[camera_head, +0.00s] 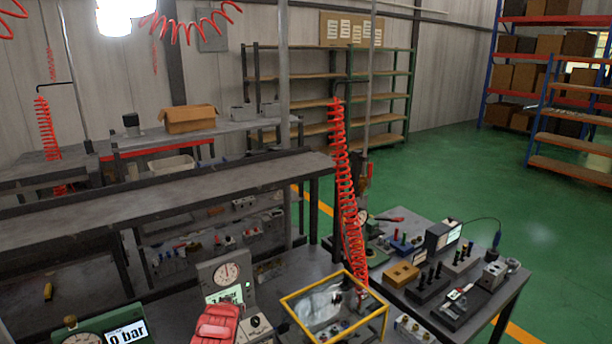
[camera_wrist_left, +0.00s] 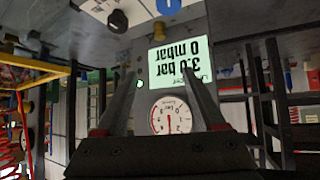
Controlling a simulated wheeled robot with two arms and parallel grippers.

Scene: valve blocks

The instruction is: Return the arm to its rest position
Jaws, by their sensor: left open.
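My left gripper (camera_wrist_left: 152,85) shows in the left wrist view with its two dark fingers spread apart and nothing between them. Beyond the fingers is a grey test unit (camera_wrist_left: 140,65), upside down in that view, with a round dial and a lit screen reading 3.0 bar and 0 mbar. In the head view this test unit (camera_head: 208,271) stands on the bench at lower centre, its screen partly hidden by a red ridged part. I cannot make out the left fingertips in the head view. My right gripper is in neither view.
A yellow-framed clear box (camera_head: 334,310) stands right of the test unit. A red coiled hose (camera_head: 345,190) hangs above it. A side table (camera_head: 436,300) at right carries blocks and fittings. A green gauge unit (camera_head: 104,336) is at lower left. Green floor (camera_head: 455,175) lies open beyond.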

